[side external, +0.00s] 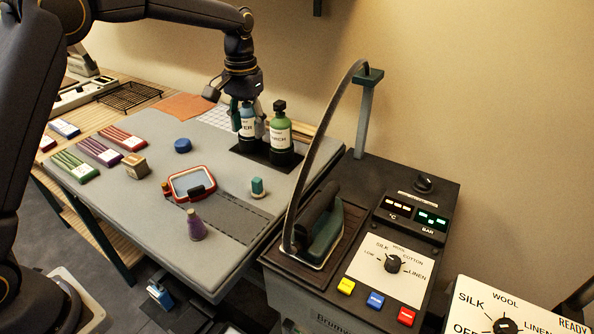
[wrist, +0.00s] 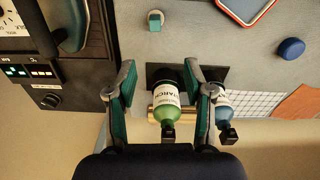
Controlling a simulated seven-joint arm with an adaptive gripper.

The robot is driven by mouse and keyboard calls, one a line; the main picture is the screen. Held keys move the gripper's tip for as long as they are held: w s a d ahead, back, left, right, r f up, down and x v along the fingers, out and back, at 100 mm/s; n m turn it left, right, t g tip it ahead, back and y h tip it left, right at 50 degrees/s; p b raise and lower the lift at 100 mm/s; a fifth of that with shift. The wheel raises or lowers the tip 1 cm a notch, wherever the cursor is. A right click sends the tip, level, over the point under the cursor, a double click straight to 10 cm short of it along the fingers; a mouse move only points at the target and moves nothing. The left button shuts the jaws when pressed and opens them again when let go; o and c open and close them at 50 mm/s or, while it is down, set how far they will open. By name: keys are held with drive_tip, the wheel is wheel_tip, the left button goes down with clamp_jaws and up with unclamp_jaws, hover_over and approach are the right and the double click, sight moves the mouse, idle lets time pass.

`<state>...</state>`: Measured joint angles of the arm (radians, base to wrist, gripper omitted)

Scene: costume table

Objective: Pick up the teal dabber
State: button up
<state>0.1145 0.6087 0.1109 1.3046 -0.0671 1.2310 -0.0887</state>
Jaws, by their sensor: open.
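The teal dabber (side external: 257,185) is a small block-like teal piece with a pale base, standing on the grey table top in front of the dark bottle mat. It also shows at the top of the wrist view (wrist: 155,20), beyond the fingertips. My gripper (wrist: 160,68) is open, with one finger on each side of the green bottle (wrist: 168,100) in the wrist picture; I cannot tell whether it touches it. In the side view my gripper (side external: 248,106) hangs pointing down at the bottles, behind the dabber and apart from it.
A blue bottle (side external: 247,121) stands beside the green one, close to my gripper. A red-framed pad (side external: 192,184), purple cone (side external: 196,226) and blue round piece (side external: 182,145) lie left of the dabber. The iron station (side external: 365,240) with its arched hose stands to the right.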

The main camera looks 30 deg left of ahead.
approach(256, 179)
drive_tip(key=f, duration=0.5)
drive_tip(key=shift+a+f, duration=0.1)
drive_tip(key=shift+a, duration=0.15)
drive_tip(key=shift+d+f, duration=0.2)
drive_tip(key=shift+f, duration=1.2)
drive_tip(key=shift+d+f, duration=0.15)
drive_tip(key=shift+f, duration=1.2)
drive_tip(key=shift+c, duration=0.4)
clamp_jaws()
